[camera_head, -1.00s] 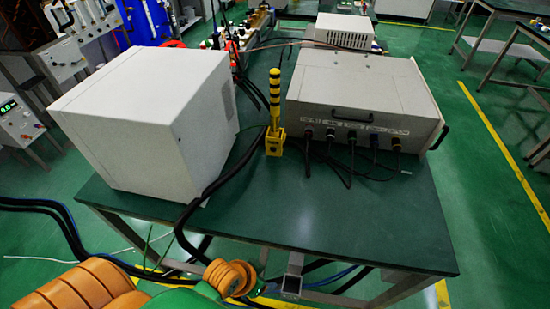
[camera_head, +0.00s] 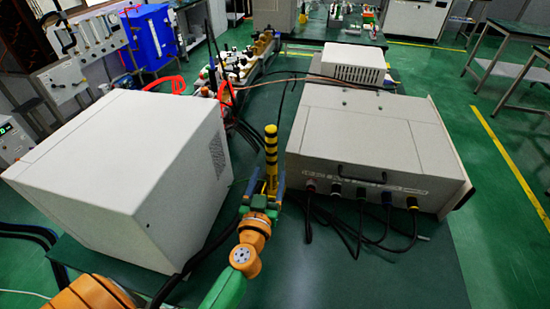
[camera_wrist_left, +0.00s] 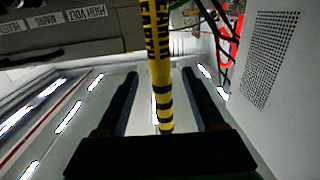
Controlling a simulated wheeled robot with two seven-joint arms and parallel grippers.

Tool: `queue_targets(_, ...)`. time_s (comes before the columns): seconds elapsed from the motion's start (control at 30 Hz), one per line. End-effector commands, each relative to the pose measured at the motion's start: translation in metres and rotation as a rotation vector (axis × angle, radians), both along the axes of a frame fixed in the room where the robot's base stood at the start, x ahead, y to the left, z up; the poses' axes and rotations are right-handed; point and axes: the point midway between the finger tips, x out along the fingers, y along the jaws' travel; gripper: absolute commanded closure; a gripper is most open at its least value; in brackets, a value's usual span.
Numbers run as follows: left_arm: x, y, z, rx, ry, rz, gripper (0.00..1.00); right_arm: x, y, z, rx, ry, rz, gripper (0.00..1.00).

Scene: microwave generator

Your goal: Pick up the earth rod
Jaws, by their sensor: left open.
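The earth rod (camera_head: 271,150), banded yellow and black, stands upright on the green table between the white cabinet and the grey box. It also shows in the left wrist view (camera_wrist_left: 158,45), running between my two fingers. My left gripper (camera_head: 265,183) is at the rod's lower part, open, with one finger on each side. In the wrist view the gripper (camera_wrist_left: 160,75) has gaps on both sides of the rod. The rod's yellow base is mostly hidden by the gripper. My right gripper is not in view.
The white cabinet (camera_head: 125,175) stands close on the left. The grey box (camera_head: 370,140) stands close on the right, with black cables (camera_head: 350,225) at its front. A smaller white box (camera_head: 355,62) is behind it. The table's front right (camera_head: 400,280) is clear.

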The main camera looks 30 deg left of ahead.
Motion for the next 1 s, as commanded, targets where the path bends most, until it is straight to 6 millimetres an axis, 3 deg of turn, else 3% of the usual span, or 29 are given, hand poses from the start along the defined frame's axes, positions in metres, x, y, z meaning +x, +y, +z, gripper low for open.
queue_targets(0.27, 0.048, 0.015, 0.002, 0.000, -0.003, -0.001, 0.30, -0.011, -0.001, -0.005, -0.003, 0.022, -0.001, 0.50)
queue_targets(0.5, 0.053, 0.016, 0.003, 0.000, -0.002, -0.003, 0.30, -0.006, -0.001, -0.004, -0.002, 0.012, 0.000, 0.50)
queue_targets(0.53, 0.053, 0.016, 0.003, 0.000, -0.002, -0.003, 0.33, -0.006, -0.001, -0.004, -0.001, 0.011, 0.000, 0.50)
queue_targets(0.7, 0.053, 0.016, 0.003, 0.000, -0.002, -0.003, 0.79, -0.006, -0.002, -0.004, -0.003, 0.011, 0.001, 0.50)
queue_targets(0.8, 0.053, 0.016, 0.003, 0.000, -0.002, -0.003, 1.00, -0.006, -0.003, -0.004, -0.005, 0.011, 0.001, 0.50)
queue_targets(1.0, 0.053, 0.016, 0.004, 0.000, -0.003, -0.003, 1.00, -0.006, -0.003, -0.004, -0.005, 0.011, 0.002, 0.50)
